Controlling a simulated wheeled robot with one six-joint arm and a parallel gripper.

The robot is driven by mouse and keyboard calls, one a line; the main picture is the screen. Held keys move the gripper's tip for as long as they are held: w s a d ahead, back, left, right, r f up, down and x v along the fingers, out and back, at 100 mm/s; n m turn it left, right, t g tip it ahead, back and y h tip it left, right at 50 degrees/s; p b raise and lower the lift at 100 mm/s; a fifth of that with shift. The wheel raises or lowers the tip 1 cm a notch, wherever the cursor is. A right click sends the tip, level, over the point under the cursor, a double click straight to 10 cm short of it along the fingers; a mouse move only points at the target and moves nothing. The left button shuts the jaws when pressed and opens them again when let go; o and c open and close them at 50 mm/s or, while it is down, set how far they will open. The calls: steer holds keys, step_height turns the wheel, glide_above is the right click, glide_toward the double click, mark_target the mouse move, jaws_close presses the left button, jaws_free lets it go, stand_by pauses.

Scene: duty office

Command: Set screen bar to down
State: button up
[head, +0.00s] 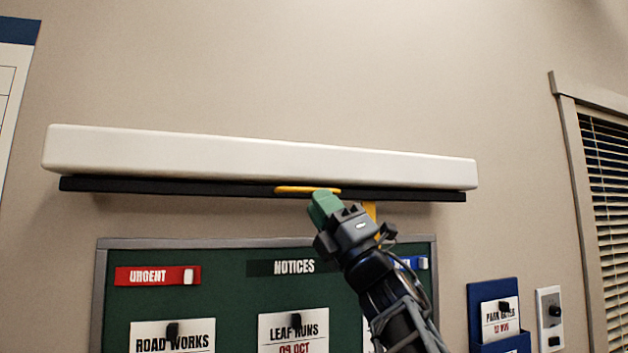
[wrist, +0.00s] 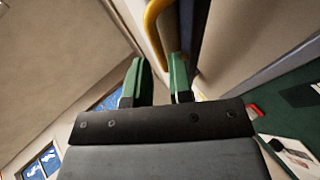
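The screen bar (head: 200,190) is a long black strip right under a white screen casing (head: 250,155) high on the wall. A yellow handle (head: 307,189) sits at the bar's middle; my gripper hides part of it. A yellow piece also shows behind my gripper's right side. My gripper (head: 323,203) is raised at the handle, its green fingers just below the handle's front edge. In the wrist view the green fingers (wrist: 157,70) are apart with a gap between them. The yellow handle (wrist: 152,28) curves down toward this gap, close to the right finger; contact cannot be told.
A green notice board (head: 225,300) with pinned cards hangs below the bar. A blue card holder (head: 485,325), a wall switch plate (head: 550,318) and a window with blinds (head: 605,190) are to the right. The wall above the casing is bare.

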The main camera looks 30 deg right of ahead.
steer(key=shift+p+x, duration=0.55)
steer(key=shift+x, duration=0.9)
jaws_close()
